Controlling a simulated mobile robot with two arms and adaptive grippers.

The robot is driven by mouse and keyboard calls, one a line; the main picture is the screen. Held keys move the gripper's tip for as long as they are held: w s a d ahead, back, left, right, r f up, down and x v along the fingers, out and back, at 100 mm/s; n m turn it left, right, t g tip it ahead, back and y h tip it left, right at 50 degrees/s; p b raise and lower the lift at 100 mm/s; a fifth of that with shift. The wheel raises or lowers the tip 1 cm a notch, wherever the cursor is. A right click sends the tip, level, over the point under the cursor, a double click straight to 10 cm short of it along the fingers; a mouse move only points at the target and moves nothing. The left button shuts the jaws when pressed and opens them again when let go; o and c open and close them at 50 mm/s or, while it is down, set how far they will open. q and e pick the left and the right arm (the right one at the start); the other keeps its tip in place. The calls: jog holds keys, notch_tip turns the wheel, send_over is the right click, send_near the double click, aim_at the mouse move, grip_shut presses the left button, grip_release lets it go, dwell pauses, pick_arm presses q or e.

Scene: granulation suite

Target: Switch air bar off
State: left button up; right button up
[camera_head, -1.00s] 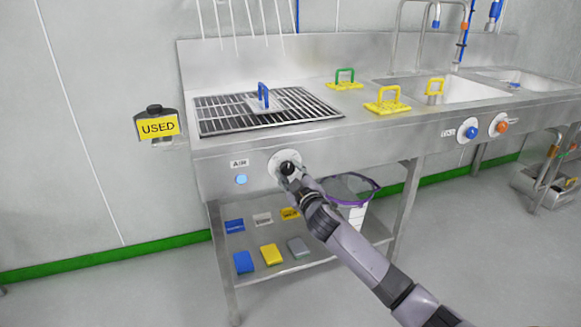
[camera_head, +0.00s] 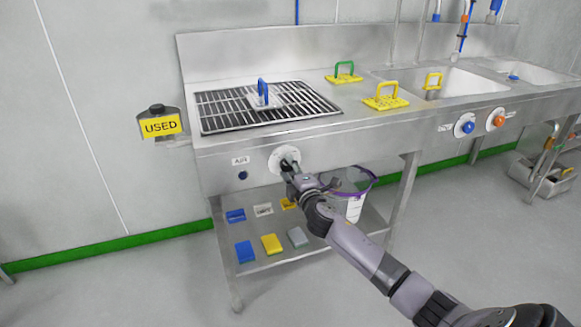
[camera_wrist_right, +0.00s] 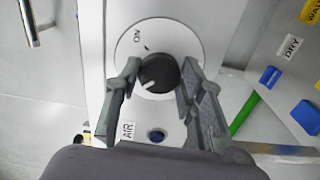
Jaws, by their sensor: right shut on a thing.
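The air control is a dark round knob (camera_wrist_right: 158,74) on a white disc (camera_head: 278,157), set in the front of the steel sink bench. In the right wrist view its white pointer mark points down and left, away from the "ON" mark at the upper left. My right gripper (camera_head: 288,167) is shut on the knob, with a finger on each side in the wrist view (camera_wrist_right: 158,80). The round indicator light (camera_head: 242,175) beside the knob, under the "AIR" label (camera_head: 240,160), is dark. My left gripper is not in view.
A drain grate (camera_head: 225,108) with a blue-handled pad (camera_head: 263,97) lies above the knob. Yellow and green handled pads stand right of it. A lower shelf (camera_head: 270,262) holds several sponges and labels. A "USED" holder (camera_head: 160,126) hangs at the left.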

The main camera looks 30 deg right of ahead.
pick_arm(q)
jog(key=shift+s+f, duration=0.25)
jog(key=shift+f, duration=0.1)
pick_arm(e)
jog(key=shift+f+n, duration=0.1)
jog(key=shift+n, duration=0.2)
jog(key=o, duration=1.1)
jog(key=shift+o, duration=0.2)
jog(key=shift+s, duration=0.15)
jog(key=v, duration=1.1)
jog(key=shift+s, duration=0.4)
